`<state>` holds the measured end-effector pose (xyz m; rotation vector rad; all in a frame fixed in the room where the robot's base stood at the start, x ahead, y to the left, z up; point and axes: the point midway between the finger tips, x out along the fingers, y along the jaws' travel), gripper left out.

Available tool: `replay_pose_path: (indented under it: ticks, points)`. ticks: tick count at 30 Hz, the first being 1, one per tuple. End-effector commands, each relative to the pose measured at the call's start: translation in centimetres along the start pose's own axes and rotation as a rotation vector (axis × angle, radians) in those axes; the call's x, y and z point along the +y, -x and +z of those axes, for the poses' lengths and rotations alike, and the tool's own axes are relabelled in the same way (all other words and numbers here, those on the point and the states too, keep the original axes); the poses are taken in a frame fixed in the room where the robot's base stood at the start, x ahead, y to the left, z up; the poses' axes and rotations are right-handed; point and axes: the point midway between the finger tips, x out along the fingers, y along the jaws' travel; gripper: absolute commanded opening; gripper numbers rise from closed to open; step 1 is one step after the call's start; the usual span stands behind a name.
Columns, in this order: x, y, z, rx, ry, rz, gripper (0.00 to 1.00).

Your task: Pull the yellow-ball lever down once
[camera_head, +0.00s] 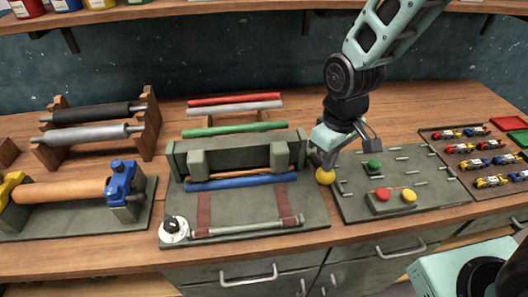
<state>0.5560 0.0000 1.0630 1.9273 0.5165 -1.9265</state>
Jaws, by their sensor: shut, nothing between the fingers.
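The yellow-ball lever (325,176) shows as a yellow ball at the right side of the grey-green roller machine (180,237). My gripper (341,158) is directly above and behind the ball, very close to it. Its fingers point down and to the left. The gripper is shut with nothing seen between the fingers. I cannot tell whether a finger touches the ball. The lever's shaft is hidden behind the ball and the gripper.
Right of the machine lies a board (440,199) with a green button (374,166), a red button (382,195) and a yellow button (409,196). A white dial (174,231) sits at the machine's front left. Toy cars (461,148) stand in rows at far right.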

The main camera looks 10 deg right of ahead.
Motion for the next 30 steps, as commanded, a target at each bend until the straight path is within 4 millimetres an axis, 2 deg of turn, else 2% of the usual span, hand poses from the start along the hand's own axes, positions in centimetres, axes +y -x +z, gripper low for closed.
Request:
replay_pose_path:
  ticks: [17, 30]
  points:
    - [0.0, -0.3, 0.1, 0.000, 0.000, 0.000, 0.00]
    - [0.8, 2.5, -1.3, 0.000, -0.001, 0.000, 0.00]
